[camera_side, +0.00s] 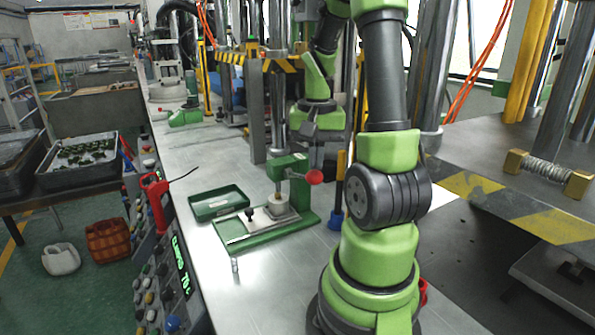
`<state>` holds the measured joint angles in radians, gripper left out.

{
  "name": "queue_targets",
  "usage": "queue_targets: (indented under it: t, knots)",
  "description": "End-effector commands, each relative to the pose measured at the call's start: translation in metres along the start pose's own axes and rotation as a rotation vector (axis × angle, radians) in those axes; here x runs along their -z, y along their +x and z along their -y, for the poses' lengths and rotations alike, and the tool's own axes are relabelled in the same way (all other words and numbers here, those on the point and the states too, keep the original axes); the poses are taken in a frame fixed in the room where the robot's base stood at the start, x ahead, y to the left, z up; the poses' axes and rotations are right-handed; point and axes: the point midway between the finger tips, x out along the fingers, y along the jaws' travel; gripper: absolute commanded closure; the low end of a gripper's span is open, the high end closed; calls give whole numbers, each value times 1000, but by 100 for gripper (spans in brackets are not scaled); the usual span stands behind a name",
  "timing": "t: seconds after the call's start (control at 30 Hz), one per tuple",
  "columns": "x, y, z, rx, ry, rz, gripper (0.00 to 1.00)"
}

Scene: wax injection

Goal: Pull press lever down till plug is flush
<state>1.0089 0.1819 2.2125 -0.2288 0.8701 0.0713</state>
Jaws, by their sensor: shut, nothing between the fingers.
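The green press (290,167) stands on a green base plate near the middle of the bench. Its lever ends in a red knob (314,177) on the right side, and the lever sticks out roughly level. Under the press ram, a small pale plug (277,199) sits on a light metal block (275,214). Whether the plug is flush is too small to tell. My gripper (316,150) is above and slightly behind the red knob in the picture, pointing down. It is shut and holds nothing. Whether its fingertips touch the lever is unclear.
A shallow green tray (219,204) lies left of the press. A control panel (170,275) with buttons and a red-handled tool (156,195) line the bench's left edge. Metal columns (257,110) rise behind the press. The bench front is mostly clear.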

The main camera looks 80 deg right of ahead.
Motion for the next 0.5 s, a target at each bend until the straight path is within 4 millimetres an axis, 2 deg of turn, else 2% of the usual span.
queue_targets:
  t: [0.5]
  knots:
    - [-1, 18, 0, 0, 1, 2, 100]
